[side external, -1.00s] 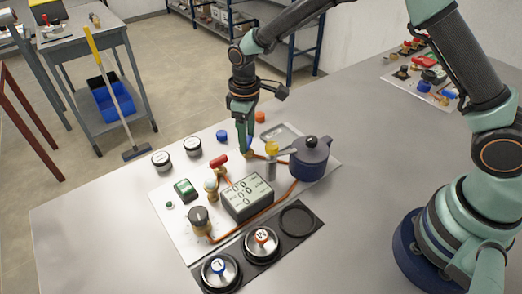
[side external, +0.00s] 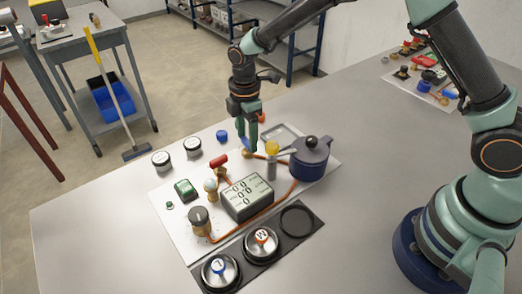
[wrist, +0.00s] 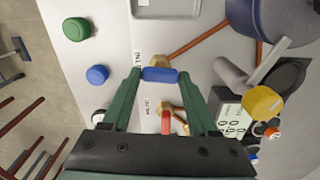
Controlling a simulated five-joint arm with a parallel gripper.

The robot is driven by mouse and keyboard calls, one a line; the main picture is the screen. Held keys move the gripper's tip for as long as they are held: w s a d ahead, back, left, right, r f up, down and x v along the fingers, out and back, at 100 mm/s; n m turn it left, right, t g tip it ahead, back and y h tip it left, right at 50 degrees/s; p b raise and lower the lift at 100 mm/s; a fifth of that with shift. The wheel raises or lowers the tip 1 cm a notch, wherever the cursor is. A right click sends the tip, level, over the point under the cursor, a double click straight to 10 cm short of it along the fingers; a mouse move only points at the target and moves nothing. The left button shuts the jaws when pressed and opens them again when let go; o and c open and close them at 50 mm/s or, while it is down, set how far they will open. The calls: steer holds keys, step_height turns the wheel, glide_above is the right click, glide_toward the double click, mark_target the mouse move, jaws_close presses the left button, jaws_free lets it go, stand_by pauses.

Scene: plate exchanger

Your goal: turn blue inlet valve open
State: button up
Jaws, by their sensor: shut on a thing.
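The blue inlet valve handle (wrist: 160,75) lies crosswise between the fingertips in the wrist view, over a brass valve body. My gripper (wrist: 161,74) is shut on this handle, one green finger at each end. In the side view, my gripper (side external: 248,145) points down at the back of the white board, and a bit of the blue handle (side external: 243,143) shows by the fingers. The fingers hide most of the handle there, so its exact angle is hard to tell.
A red valve handle (side external: 219,162) is to the left of my gripper. A yellow-topped post (side external: 271,148) and a dark blue pot (side external: 311,160) stand close on the right. A display box (side external: 246,196) is in front. A blue cap (side external: 222,136) lies behind the board.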

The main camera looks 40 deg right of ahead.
mark_target(247, 140)
steer(key=shift+r+n, duration=0.1)
steer(key=shift+n, duration=0.5)
steer(key=o, duration=1.4)
step_height(247, 140, up, 12)
steer(key=s+d+r+m+t, duration=0.3)
steer(key=s+d+r+m, duration=0.5)
steer(key=r+m, duration=0.1)
steer(key=s+d+m+t, duration=0.1)
steer(key=s+d+m, duration=0.1)
steer(key=s+m, duration=0.1)
steer(key=s+d+m, duration=0.2)
steer(key=s+m, duration=0.1)
steer(key=s+d+m+t, duration=0.1)
steer(key=s+d+m, duration=0.1)
steer(key=s+m, duration=0.1)
steer(key=shift+s+f+t, duration=0.15)
steer(key=shift+f+t, duration=0.1)
steer(key=shift+t, duration=0.05)
